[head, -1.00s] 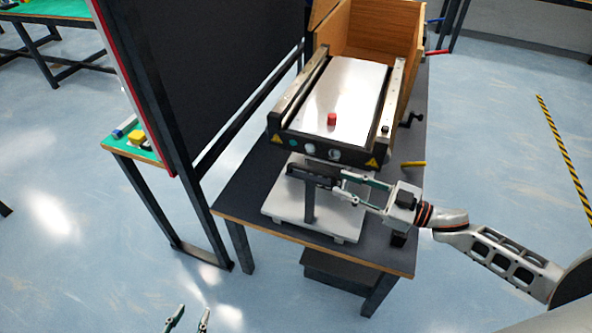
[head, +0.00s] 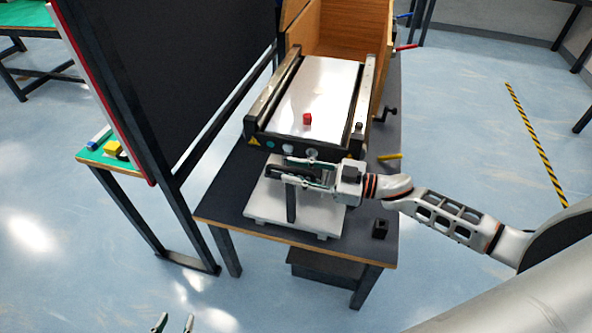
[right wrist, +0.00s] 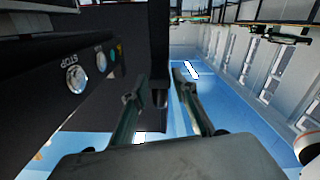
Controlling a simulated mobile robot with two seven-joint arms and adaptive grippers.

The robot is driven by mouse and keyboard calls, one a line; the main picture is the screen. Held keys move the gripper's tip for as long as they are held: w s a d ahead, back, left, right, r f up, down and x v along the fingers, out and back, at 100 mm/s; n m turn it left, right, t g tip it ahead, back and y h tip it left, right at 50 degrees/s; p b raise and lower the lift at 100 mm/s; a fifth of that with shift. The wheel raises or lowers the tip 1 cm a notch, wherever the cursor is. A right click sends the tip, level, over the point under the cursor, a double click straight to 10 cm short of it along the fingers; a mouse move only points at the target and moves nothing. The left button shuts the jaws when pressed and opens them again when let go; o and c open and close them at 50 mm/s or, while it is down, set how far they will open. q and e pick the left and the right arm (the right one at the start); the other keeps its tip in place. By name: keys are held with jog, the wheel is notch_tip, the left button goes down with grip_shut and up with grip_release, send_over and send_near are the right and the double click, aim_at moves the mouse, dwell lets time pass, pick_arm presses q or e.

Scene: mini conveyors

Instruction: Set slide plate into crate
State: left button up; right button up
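A dark slotted bar (head: 284,172) sits on a dark post above a white footed base at the table's front. It may be the slide plate; I cannot tell for sure. My right gripper (head: 305,174) is at this bar, its fingers spread on either side of its right part. In the right wrist view the fingers (right wrist: 160,95) are apart, with a dark upright shape beyond them; no firm contact shows. An open wooden box (head: 338,35), perhaps the crate, stands at the back of the table. My left gripper (head: 174,324) is open and empty at the bottom edge, over the floor.
A mini conveyor (head: 258,138) with a white bed carries a red cube (head: 307,119) behind the bar. A yellow stick (head: 390,156) and small black block (head: 380,229) lie on the table (head: 225,205) at right. A large black panel (head: 165,70) stands at left.

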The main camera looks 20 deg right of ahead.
jog(key=shift+c, duration=0.4)
grip_shut()
jog(key=shift+w+d, duration=0.1)
